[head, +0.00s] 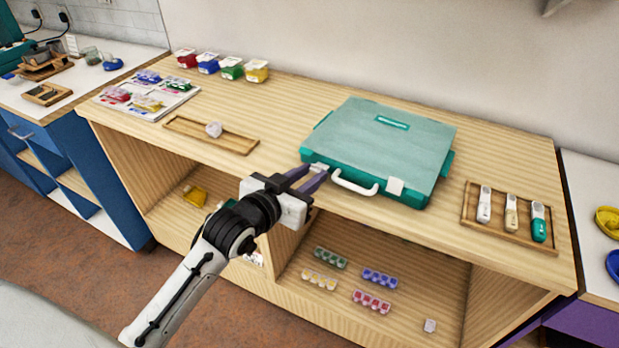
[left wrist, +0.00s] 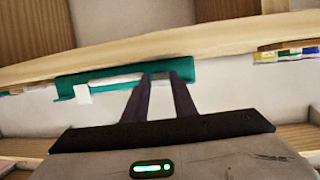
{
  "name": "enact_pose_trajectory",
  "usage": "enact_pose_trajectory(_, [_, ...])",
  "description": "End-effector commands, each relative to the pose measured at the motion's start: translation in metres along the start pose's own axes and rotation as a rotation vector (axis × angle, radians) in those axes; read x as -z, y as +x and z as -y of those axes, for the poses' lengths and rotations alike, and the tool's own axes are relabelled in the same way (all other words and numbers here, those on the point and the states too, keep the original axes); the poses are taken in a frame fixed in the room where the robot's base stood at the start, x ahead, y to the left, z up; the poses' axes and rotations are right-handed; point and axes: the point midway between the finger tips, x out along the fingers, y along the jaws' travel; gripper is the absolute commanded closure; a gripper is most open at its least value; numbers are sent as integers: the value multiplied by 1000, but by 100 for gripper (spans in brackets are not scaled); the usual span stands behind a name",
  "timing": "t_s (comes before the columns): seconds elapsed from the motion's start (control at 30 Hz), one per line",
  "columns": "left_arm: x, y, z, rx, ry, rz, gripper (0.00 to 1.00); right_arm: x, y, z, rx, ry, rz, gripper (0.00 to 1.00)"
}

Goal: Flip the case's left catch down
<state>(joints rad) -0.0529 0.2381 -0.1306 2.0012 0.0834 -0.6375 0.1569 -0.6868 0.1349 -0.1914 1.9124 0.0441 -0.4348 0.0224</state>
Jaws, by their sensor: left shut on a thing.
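The teal case (head: 385,140) lies flat and closed on the wooden bench top, its front toward me. Its white handle (head: 354,184) is on the front side, and the white right catch (head: 395,186) is to the right of it. My left gripper (head: 314,177) is at the front left of the case, its dark fingers shut on the left catch (head: 320,167), which they partly hide. In the left wrist view the fingertips (left wrist: 161,78) close around the pale catch on the case's teal edge (left wrist: 205,72). My right gripper is not in view.
A narrow tray (head: 210,135) with a pale lump lies to the left. Several bead boxes (head: 221,66) stand at the back left.

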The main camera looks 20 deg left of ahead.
Motion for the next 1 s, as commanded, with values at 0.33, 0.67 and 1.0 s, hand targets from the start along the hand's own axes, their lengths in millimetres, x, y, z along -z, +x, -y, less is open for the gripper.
enact_pose_trajectory(0.33, [-26, 6, 0, 1, -1, -271, 98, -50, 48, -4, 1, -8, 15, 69])
enact_pose_trajectory(0.67, [-22, 4, 0, 1, 0, -355, 98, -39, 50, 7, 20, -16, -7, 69])
enact_pose_trajectory(1.0, [-22, 4, 0, 0, 0, -353, 56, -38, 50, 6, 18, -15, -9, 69])
